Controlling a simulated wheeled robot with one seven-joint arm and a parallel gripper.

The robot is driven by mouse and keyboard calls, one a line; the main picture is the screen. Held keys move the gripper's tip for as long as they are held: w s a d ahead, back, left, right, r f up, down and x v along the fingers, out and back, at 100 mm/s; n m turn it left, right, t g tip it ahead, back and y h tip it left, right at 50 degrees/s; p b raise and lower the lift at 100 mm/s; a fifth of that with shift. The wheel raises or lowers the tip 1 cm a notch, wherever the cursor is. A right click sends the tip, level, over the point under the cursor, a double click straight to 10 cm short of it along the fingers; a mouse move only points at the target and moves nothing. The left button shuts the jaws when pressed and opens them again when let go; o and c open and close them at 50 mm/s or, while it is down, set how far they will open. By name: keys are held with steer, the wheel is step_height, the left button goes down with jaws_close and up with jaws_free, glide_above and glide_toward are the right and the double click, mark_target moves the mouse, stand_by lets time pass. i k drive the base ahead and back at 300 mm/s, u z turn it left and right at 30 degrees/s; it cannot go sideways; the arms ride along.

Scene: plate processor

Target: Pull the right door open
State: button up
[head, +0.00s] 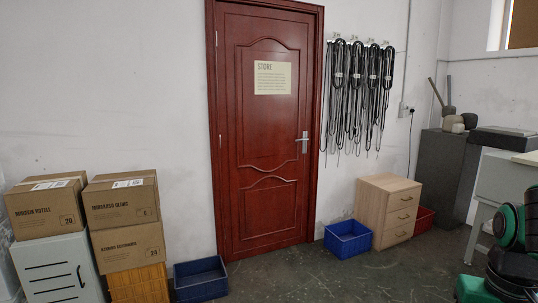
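A dark red panelled wooden door (262,200) stands shut in its red frame in the middle of the head view. It carries a paper sign reading "STORE" (272,78). A silver lever handle (303,142) sits on the door's right side, and small hinges show on its left edge. No second door is in view. My gripper is not in view.
Blue crates stand on the floor left (201,279) and right (348,239) of the door. Stacked cardboard boxes (122,200) are at left. A wooden drawer unit (388,211) and hanging black cables (357,90) are at right. Floor before the door is clear.

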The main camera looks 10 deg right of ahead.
mark_target(265, 56)
steer(key=u, duration=0.3)
steer(key=i, duration=2.9)
steer(key=z, duration=0.7)
steer(key=i, duration=0.9)
steer(key=z, duration=0.25)
